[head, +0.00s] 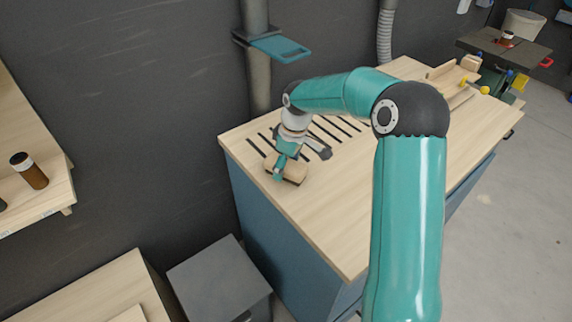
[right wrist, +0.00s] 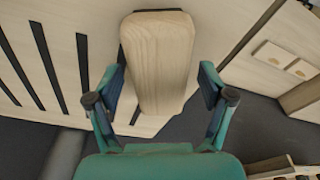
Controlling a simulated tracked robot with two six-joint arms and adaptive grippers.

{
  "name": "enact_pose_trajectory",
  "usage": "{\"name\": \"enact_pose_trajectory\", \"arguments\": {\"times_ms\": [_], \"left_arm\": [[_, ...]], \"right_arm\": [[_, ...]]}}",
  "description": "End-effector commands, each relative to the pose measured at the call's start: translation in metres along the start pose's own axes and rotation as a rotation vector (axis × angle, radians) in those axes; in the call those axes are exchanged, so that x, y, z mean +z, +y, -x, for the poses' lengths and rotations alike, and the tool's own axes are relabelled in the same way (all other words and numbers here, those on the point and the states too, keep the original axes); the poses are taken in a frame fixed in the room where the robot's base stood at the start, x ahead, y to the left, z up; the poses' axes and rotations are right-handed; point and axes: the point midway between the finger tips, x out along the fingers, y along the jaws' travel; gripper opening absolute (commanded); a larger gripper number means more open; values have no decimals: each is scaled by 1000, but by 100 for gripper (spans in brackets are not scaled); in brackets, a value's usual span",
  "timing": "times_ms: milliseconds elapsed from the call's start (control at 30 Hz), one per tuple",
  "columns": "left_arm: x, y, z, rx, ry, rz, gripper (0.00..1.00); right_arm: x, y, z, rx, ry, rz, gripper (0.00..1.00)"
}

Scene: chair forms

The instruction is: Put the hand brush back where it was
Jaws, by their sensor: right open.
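The hand brush shows as a pale wooden block (head: 294,173) near the left end of the wooden bench top (head: 345,215). In the right wrist view the brush (right wrist: 160,60) has a smooth, rounded wooden top; bristles cannot be seen. My right gripper (head: 280,171) is over the brush, pointing down. In the right wrist view its open fingers (right wrist: 163,85) stand on either side of the block's near end, with visible gaps. Whether the brush rests flat on the bench is hard to tell. My left gripper is not in view.
Dark slots (head: 345,125) are cut in the bench behind the brush. A pipe with a teal gate (head: 280,48) rises at the wall. A brown jar (head: 30,171) stands on a left shelf. A grey box (head: 220,278) is below. The bench front is clear.

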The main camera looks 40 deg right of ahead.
Motion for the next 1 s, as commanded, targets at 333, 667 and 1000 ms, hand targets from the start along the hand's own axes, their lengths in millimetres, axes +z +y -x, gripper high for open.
{"name": "enact_pose_trajectory", "arguments": {"times_ms": [333, 667, 1000], "left_arm": [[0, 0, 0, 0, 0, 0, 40], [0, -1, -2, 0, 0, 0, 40], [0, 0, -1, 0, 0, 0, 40]], "right_arm": [[-1, 0, 15, 3, 3, 0, 81], [-2, 0, 78, 3, 4, 2, 81], [-1, 0, 120, 0, 0, 1, 81]]}}
